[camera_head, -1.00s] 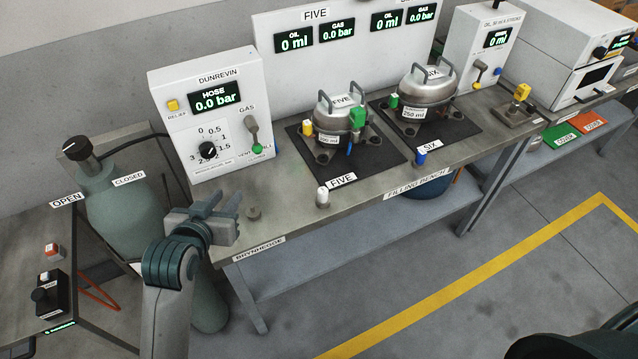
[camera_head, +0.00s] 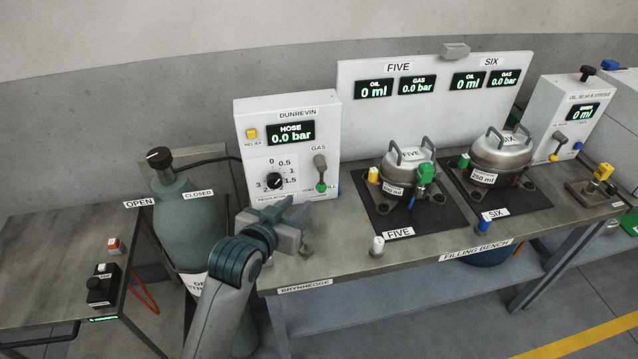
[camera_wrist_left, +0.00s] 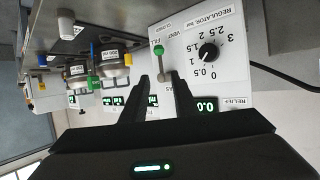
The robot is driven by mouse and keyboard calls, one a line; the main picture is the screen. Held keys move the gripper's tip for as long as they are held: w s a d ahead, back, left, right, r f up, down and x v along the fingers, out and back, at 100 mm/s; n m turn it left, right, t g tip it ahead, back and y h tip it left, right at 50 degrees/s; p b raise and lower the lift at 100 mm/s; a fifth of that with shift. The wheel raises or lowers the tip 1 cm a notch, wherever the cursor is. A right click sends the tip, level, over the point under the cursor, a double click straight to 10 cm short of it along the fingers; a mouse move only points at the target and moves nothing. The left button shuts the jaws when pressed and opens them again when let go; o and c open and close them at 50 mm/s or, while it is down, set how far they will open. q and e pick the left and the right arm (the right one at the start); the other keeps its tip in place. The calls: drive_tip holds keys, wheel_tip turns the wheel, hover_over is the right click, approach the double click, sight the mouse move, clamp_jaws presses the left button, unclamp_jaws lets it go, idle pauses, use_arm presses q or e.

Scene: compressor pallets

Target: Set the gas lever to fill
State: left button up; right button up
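The gas lever (camera_head: 321,174) is on the front of the white DUNREVIN box (camera_head: 250,179), under the GAS label. In the head view its wide grey part is above and a green end is below, near the VENT and FILL labels. In the left wrist view, which is upside down, the lever (camera_wrist_left: 163,65) appears between the finger lines, with the green end by FILL. I cannot tell its exact setting. My left gripper (camera_head: 290,222) is open and empty in front of the box, below and left of the lever, apparently apart from it. My right gripper is out of view.
The regulator dial (camera_head: 274,181) and yellow relief button (camera_head: 252,134) are left of the lever. A green gas cylinder (camera_head: 190,225) stands left of the bench. Compressors FIVE (camera_head: 405,172) and SIX (camera_head: 500,155) sit to the right. A white-capped post (camera_head: 377,245) stands on the bench's front edge.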

sight(321, 182)
use_arm(q)
drive_tip(key=p+x, duration=0.3)
drive_tip(key=x, duration=1.3)
